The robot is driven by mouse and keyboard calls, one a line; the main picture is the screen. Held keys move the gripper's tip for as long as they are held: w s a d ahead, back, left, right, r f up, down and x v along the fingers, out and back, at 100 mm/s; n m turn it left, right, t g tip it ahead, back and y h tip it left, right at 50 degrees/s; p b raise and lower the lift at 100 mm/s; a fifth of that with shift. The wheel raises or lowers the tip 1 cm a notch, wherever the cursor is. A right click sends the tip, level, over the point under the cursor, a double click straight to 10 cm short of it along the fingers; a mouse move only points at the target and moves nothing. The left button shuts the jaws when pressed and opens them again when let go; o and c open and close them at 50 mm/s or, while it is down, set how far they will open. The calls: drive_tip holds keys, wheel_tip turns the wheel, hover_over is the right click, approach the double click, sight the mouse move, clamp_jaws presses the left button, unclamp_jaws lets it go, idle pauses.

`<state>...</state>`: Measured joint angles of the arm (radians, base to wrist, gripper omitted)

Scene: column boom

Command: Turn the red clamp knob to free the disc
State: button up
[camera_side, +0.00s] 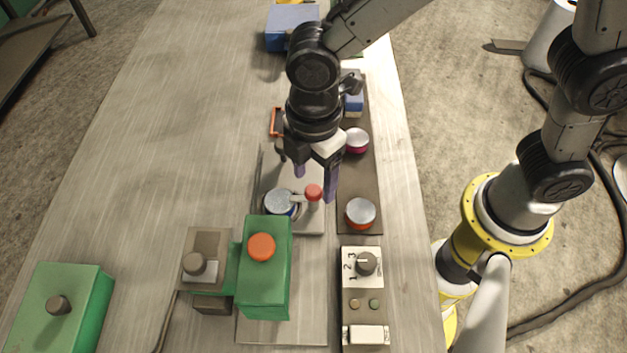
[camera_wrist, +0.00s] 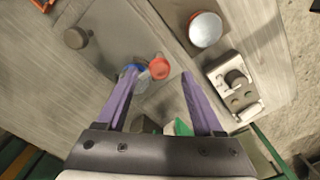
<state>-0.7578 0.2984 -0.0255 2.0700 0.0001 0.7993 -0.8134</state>
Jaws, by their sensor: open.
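The red clamp knob (camera_side: 313,192) sits at the end of a short grey clamp arm (camera_side: 297,198) that reaches over the rim of a silver-topped disc (camera_side: 279,202) with a blue side. The disc lies on a grey plate (camera_side: 310,226). My gripper (camera_side: 315,187) is open and empty, with purple fingers pointing down at the knob. In the wrist view, the knob (camera_wrist: 158,67) shows between the fingertips (camera_wrist: 160,76), closer to the left one. The disc (camera_wrist: 134,76) is partly hidden behind the left finger. I cannot tell whether a finger touches the knob.
A green press-like block with an orange button (camera_side: 261,247) stands close in front of the plate. A dark strip to the right holds a silver disc with an orange side (camera_side: 360,212) and a magenta one (camera_side: 356,140). A switch box (camera_side: 364,290) stands at front right.

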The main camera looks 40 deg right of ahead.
sight(306, 198)
drive_tip(key=shift+f, duration=1.15)
clamp_jaws()
